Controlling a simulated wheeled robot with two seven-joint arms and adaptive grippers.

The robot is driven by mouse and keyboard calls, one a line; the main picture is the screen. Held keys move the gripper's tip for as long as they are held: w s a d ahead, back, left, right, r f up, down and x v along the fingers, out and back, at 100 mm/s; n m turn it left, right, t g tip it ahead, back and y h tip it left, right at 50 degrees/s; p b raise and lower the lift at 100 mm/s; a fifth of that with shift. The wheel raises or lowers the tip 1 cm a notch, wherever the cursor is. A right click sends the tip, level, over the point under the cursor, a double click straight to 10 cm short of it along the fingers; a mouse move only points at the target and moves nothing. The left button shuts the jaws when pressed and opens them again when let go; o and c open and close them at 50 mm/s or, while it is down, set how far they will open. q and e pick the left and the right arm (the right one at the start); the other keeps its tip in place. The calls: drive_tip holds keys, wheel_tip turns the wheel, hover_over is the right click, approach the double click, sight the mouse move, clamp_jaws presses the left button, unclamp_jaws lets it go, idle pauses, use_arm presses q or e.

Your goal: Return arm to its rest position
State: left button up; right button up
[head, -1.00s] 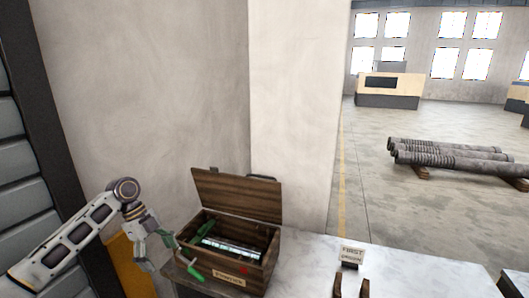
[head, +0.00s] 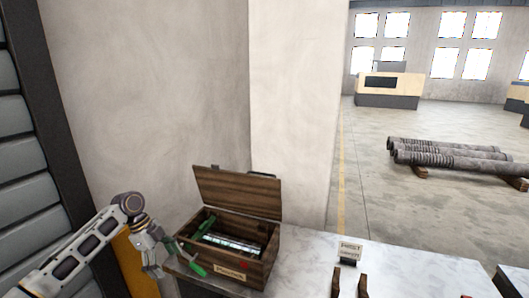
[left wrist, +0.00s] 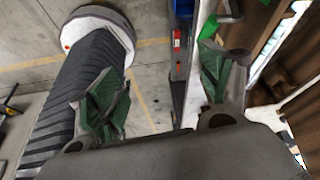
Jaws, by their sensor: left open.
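My left gripper (head: 164,262) hangs at the lower left in the head view, just left of an open wooden box. In the left wrist view its two green-padded fingers (left wrist: 160,95) are spread apart with nothing between them. The wooden box (head: 225,245) stands on the table with its lid up. Green items and a pale striped item lie inside it. My right gripper is not in view.
The marble-topped table (head: 300,268) is clear right of the box, up to a small sign (head: 349,249) and wooden holder posts. A wall rises behind the box. Pipes (head: 450,155) lie on the floor farther off.

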use_arm(q)
wheel_tip(320, 180, down, 12)
drive_tip(key=w+f+n+t, duration=0.1)
drive_tip(key=w+n, duration=0.1)
drive_tip(key=n, duration=0.2)
drive_tip(key=s+a+f+n+t+y+b, duration=0.15)
drive_tip(key=s+f+n, duration=0.35)
drive_tip(key=f, duration=1)
drive_tip(key=s+a+f+n+y, duration=0.1)
drive_tip(key=s+f+n+y, duration=0.35)
drive_tip(key=f, duration=1.05)
drive_tip(key=s+d+f+n+h, duration=0.1)
drive_tip(key=s+f, duration=0.8)
drive_tip(key=s, duration=0.2)
drive_tip(key=s+d+f+n+h, duration=0.1)
drive_tip(key=s+f, duration=0.7)
drive_tip(key=s, duration=0.4)
drive_tip(key=s+d+f, duration=0.2)
drive_tip(key=s, duration=0.5)
drive_tip(key=s+d+f+n, duration=0.1)
drive_tip(key=s+d+f, duration=0.1)
drive_tip(key=s, duration=0.6)
drive_tip(key=s+d+f+n, duration=0.1)
drive_tip(key=s+d+f, duration=0.1)
drive_tip(key=s, duration=0.5)
drive_tip(key=shift+s+d+f+g+b, duration=0.15)
drive_tip(key=shift+f+g+b, duration=0.2)
drive_tip(key=shift+f+b, duration=0.05)
